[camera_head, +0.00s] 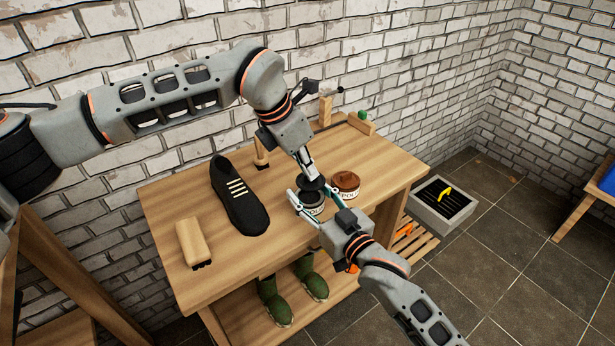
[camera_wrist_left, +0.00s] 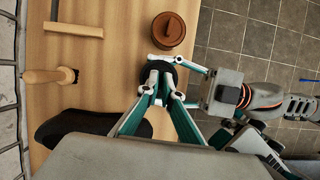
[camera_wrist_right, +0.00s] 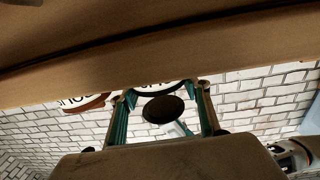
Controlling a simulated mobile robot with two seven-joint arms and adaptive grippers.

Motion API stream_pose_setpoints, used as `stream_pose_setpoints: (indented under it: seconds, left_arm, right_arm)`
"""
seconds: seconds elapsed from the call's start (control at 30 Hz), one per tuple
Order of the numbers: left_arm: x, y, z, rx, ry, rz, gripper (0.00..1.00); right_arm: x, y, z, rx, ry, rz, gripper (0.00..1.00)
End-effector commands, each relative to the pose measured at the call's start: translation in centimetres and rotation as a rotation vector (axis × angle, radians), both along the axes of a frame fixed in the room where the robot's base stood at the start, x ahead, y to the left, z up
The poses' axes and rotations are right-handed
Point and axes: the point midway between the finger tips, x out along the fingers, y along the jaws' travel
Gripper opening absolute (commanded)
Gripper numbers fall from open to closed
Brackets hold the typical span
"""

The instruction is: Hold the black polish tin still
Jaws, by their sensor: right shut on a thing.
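The black polish tin (camera_head: 313,206) stands on the wooden bench near its front edge, its pale label partly visible. My right gripper (camera_head: 311,207) is shut on the tin from the front, a finger on each side. The tin also shows between the fingers in the right wrist view (camera_wrist_right: 158,87). A black lid (camera_head: 312,184) appears just above the tin, apart from it in the right wrist view (camera_wrist_right: 163,109). My left gripper (camera_head: 308,167) points down from above, its fingertips close together at the lid. In the left wrist view the lid and fingers hide most of the tin.
A brown polish tin (camera_head: 345,184) stands close right of the black tin. A black shoe (camera_head: 238,197) and a wooden brush (camera_head: 193,243) lie to the left. Green boots (camera_head: 275,300) stand on the lower shelf. A grey crate (camera_head: 442,207) is on the floor at right.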

Motion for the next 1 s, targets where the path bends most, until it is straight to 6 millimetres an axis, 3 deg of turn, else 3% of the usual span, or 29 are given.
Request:
stream_pose_setpoints:
  seconds: [0.27,0.3,0.37,0.77,1.0]
  left_arm:
    - [-0.1,0.0,0.6,0.001,0.004,0.0,0.0]
    - [-0.1,0.0,0.6,0.001,0.004,0.001,0.0]
    - [-0.1,0.0,0.6,0.001,0.004,0.001,0.0]
    - [-0.1,0.1,0.6,0.001,0.004,0.001,0.0]
    - [-0.1,0.0,0.6,0.001,0.004,0.001,0.0]
  right_arm:
    - [0.0,0.0,0.0,0.001,0.001,-0.001,0.08]
    - [0.0,0.0,0.0,0.001,0.001,-0.001,0.52]
    - [0.0,-0.1,0.0,0.0,0.0,-0.001,0.67]
    - [-0.2,-0.3,0.0,0.0,0.0,-0.001,0.67]
    - [-3.2,-2.2,-0.1,-0.001,0.001,-0.002,0.67]
